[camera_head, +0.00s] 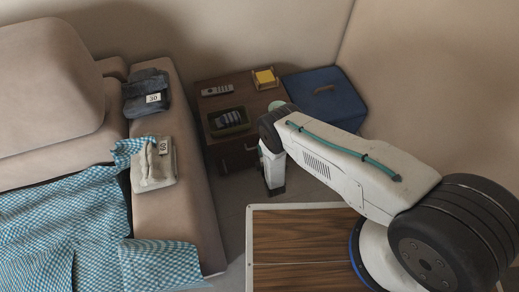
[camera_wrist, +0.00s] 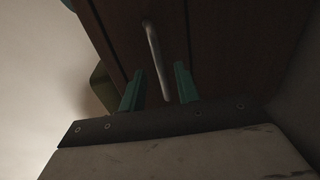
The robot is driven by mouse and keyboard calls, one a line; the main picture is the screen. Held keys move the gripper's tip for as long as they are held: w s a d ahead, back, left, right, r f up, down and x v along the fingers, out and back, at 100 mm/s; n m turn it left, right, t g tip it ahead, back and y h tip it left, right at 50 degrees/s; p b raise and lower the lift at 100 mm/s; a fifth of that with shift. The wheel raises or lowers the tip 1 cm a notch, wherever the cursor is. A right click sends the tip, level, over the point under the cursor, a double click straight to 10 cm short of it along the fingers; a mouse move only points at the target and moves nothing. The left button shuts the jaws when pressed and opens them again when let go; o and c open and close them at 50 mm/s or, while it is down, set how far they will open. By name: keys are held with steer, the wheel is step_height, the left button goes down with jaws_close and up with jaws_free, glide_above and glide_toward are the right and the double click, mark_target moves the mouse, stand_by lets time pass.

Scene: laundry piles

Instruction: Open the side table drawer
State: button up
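The side table (camera_head: 210,78) is dark brown wood and stands between the sofa and the blue box. Its drawer front (camera_wrist: 219,47) fills much of the wrist view and looks closed. A slim metal bar handle (camera_wrist: 155,55) runs along it. My gripper (camera_wrist: 159,69) points at the drawer front, its two teal fingers apart, one on each side of the handle in the picture. I cannot tell whether they touch the handle or how deep they reach.
On the table top are a remote (camera_head: 216,90), a dark tray (camera_head: 216,130) and a yellow item (camera_head: 265,77). A blue box (camera_head: 330,97) stands to the right. The sofa (camera_head: 180,208) is close on the left, with folded clothes on its arm. Floor shows before the table.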

steer(key=shift+x, duration=0.95)
jaws_close()
